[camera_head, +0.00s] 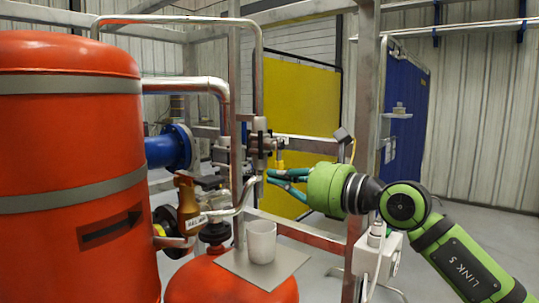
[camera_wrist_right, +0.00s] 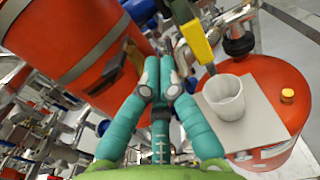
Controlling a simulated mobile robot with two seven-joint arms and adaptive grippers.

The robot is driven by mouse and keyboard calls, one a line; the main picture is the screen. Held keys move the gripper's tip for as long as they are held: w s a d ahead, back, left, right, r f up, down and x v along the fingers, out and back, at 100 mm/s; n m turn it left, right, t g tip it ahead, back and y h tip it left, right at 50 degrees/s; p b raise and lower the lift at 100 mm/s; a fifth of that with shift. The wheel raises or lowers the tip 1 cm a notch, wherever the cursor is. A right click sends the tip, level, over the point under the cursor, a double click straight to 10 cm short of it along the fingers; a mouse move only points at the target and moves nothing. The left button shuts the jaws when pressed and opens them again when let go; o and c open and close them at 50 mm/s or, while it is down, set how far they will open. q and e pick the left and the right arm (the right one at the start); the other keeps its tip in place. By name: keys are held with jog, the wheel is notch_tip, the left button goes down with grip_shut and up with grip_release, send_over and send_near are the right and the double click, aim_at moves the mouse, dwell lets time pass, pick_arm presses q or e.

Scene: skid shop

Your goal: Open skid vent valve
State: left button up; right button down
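A small valve with a yellow handle (camera_head: 280,158) sits on the pipework of the skid in the middle of the head view. In the right wrist view the yellow handle (camera_wrist_right: 196,42) slants down from the top, to the right of the fingertips. My right gripper (camera_head: 269,178) comes in from the right, just below the handle, with its teal fingers pointing left. In the wrist view my right gripper (camera_wrist_right: 160,72) has its fingers drawn together, with nothing seen between them. The handle appears apart from the fingers. My left gripper is not in view.
A large red tank (camera_head: 70,250) fills the left. A white cup (camera_head: 261,241) stands on a grey plate (camera_head: 296,262) over a smaller red vessel (camera_head: 215,285), below the gripper. A steel frame post (camera_head: 364,100) stands behind my right arm. A brown-bodied valve (camera_head: 187,203) sits left of the pipes.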

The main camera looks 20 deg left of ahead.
jog(key=b+v, duration=0.5)
jog(key=v, duration=0.4)
jog(key=shift+s, duration=0.25)
jog(key=shift+a+f, duration=0.1)
jog(key=shift+a, duration=0.05)
